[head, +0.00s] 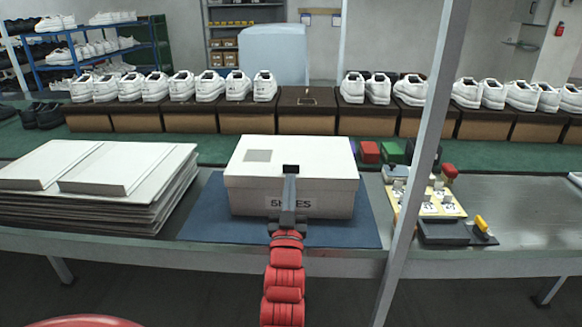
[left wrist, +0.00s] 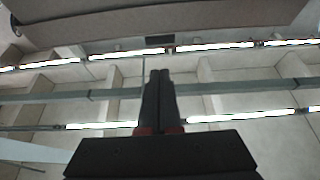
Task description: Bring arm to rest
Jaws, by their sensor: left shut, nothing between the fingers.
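My left gripper (head: 290,170) comes up from the bottom middle of the head view on a red arm. It appears in front of the closed white shoe box (head: 330,160) marked "SHOES", and I cannot tell whether it touches the box. In the left wrist view its two dark fingers (left wrist: 160,75) are together with nothing between them. That view faces the ceiling and its light strips. The box stands on a blue mat (head: 205,222) on the workbench. My right gripper is not in view.
Flat white cardboard (head: 95,175) is stacked left of the mat. A grey post (head: 425,150) stands to the right. Beyond it are a switch panel (head: 436,204) and a yellow-handled tool (head: 482,224). Behind, white shoes (head: 208,84) line brown boxes (head: 245,120) on a green surface.

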